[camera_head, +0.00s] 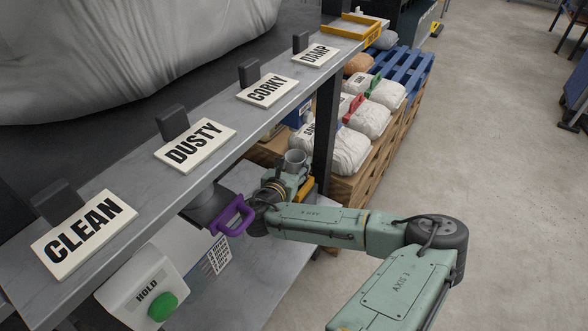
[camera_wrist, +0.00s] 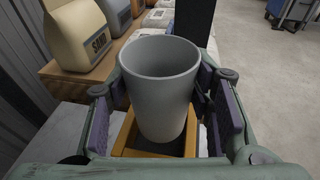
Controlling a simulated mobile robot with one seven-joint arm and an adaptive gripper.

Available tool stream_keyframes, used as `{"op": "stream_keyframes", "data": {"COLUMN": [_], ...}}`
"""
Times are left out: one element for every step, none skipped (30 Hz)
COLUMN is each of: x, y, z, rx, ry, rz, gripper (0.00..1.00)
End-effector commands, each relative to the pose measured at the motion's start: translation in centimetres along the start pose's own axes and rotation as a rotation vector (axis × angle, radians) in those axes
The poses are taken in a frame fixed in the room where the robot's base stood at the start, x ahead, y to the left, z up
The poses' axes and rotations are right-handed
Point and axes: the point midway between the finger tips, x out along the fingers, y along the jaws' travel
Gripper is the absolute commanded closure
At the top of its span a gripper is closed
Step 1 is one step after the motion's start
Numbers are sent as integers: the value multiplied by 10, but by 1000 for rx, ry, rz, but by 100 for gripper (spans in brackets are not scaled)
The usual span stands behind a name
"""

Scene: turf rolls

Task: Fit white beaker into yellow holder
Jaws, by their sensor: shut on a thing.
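The white beaker (camera_wrist: 160,88), grey in this light, stands upright and empty between the two fingers of my gripper (camera_wrist: 163,118) in the wrist view. My gripper is shut on it. The yellow holder (camera_wrist: 150,148) lies directly below, and the beaker's base overlaps its opening; I cannot tell whether the base rests on its floor. In the head view the beaker's rim (camera_head: 296,156) shows above my gripper (camera_head: 288,178), and part of the yellow holder (camera_head: 306,188) shows just right of it. My wrist hides the rest.
A shelf with signs such as CLEAN (camera_head: 83,233) and DUSTY (camera_head: 195,145) runs above the lower bench. A purple handle (camera_head: 233,215) is close left of my wrist. A HOLD box with a green button (camera_head: 162,306) is in front.

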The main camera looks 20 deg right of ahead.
Motion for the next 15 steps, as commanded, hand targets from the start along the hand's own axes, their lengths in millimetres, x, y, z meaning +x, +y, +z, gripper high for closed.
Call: {"op": "stream_keyframes", "data": {"x": [0,0,1,1,1,2,2,3,4,5,6,7,7,8,8], "y": [3,3,3,3,3,2,2,2,2,2,2,2,2,2,2], "z": [0,0,0,-1,-2,-4,-7,-11,-16,-20,-25,-29,-32,-33,-34], "rx": [0,0,0,0,0,-1,-1,-1,-2,-2,-2,-1,-1,-1,-1], "ry": [0,0,0,0,0,0,0,1,2,1,1,0,0,-1,-2], "rz": [0,-1,-1,-1,-2,-2,-2,-2,-2,-3,-2,-2,-2,-1,-1], "gripper": [83,83,83,83,83,83,83,83,83,83,83,83,83,83,83]}}
